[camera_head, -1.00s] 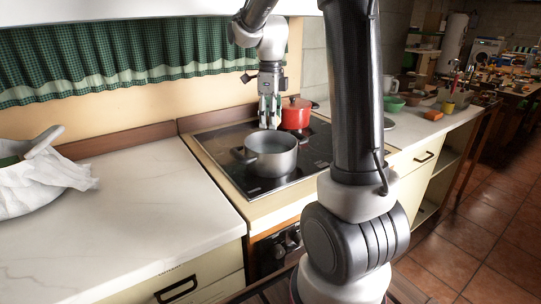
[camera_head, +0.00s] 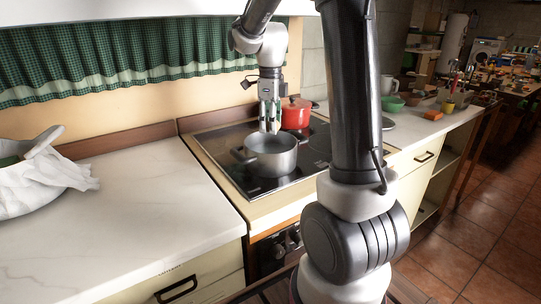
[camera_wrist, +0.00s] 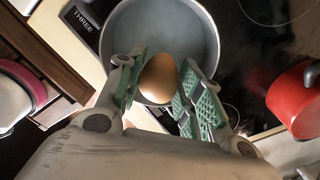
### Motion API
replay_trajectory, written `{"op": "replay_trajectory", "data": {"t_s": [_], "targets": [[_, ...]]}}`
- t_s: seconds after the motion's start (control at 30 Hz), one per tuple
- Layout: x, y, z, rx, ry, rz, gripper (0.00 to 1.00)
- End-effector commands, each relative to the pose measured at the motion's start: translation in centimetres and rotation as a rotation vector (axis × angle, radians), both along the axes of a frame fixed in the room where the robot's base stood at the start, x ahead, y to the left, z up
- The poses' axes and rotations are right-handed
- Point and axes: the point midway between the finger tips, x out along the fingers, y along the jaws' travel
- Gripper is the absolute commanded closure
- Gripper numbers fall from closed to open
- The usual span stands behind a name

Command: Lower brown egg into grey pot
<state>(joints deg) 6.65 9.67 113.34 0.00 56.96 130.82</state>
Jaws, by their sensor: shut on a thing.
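My gripper (camera_head: 270,126) points down over the back part of the grey pot (camera_head: 262,160) on the stove. In the wrist view my gripper (camera_wrist: 160,85) is shut on the brown egg (camera_wrist: 158,77), which sits between its green ribbed pads. Behind the egg, the grey pot (camera_wrist: 200,26) shows its rim and pale inside; the egg overlaps the near rim in this view. How high the egg is above the rim I cannot tell. In the head view the egg is not discernible between the fingers.
A red lidded pot (camera_head: 295,114) stands on the stove just behind and right of the grey pot; it also shows in the wrist view (camera_wrist: 297,100). The black cooktop (camera_head: 225,146) is bare to the left. A white cloth (camera_head: 45,182) lies on a bowl at far left.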

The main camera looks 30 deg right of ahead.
Motion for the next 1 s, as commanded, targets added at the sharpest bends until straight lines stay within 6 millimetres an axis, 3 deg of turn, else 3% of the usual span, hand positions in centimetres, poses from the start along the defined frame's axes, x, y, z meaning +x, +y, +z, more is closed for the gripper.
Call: {"op": "replay_trajectory", "data": {"t_s": [1.0], "targets": [[0.0, 0.0, -5.5, 0.0, 0.001, 0.0, 0.75]]}}
